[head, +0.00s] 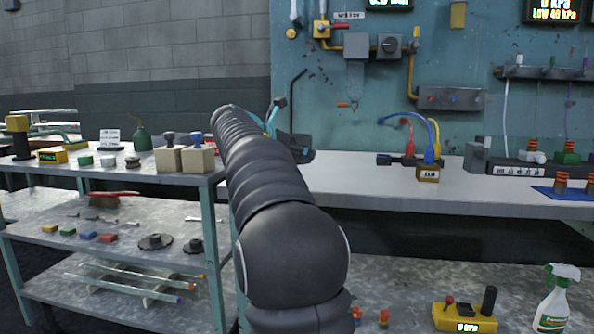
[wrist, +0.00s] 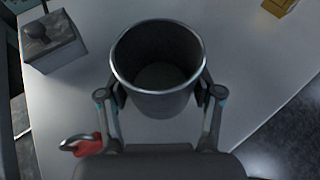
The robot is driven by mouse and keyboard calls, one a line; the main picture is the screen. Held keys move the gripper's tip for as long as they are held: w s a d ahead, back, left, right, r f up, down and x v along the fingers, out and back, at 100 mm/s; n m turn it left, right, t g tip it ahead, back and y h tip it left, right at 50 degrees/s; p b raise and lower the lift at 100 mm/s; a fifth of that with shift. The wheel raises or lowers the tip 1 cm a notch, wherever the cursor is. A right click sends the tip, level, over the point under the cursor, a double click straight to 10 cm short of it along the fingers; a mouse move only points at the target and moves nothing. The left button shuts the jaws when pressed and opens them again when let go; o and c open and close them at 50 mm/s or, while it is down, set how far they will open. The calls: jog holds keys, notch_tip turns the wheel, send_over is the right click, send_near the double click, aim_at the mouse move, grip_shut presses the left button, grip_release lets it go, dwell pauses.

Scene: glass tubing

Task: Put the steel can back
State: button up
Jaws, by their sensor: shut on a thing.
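The steel can (wrist: 158,103) is a dark grey, open-topped cup with a bright rim. It sits between the two fingers of my gripper (wrist: 163,94) in the wrist view, with a finger against each side. Its inside looks empty. Below it is a pale grey surface; I cannot tell whether the can touches it or hangs above. In the head view my arm covers most of this area, so the can is not clearly seen there, and only part of my gripper (head: 292,145) shows beyond the arm.
A box with a dark knob (wrist: 54,48) stands at upper left in the wrist view, and a red object (wrist: 84,146) lies at lower left. The grey bench (head: 345,182) has bare room at left, with a connector block (head: 428,173) farther right. A shelf unit (head: 110,180) stands left.

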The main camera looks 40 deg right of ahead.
jog(key=shift+f+b, duration=0.75)
jog(key=shift+f, duration=1.2)
jog(key=shift+f, duration=0.15)
jog(key=o, duration=1.3)
jog(key=shift+o, duration=0.2)
jog(key=shift+a, duration=0.1)
jog(key=p+v, duration=0.1)
jog(key=v, duration=1.1)
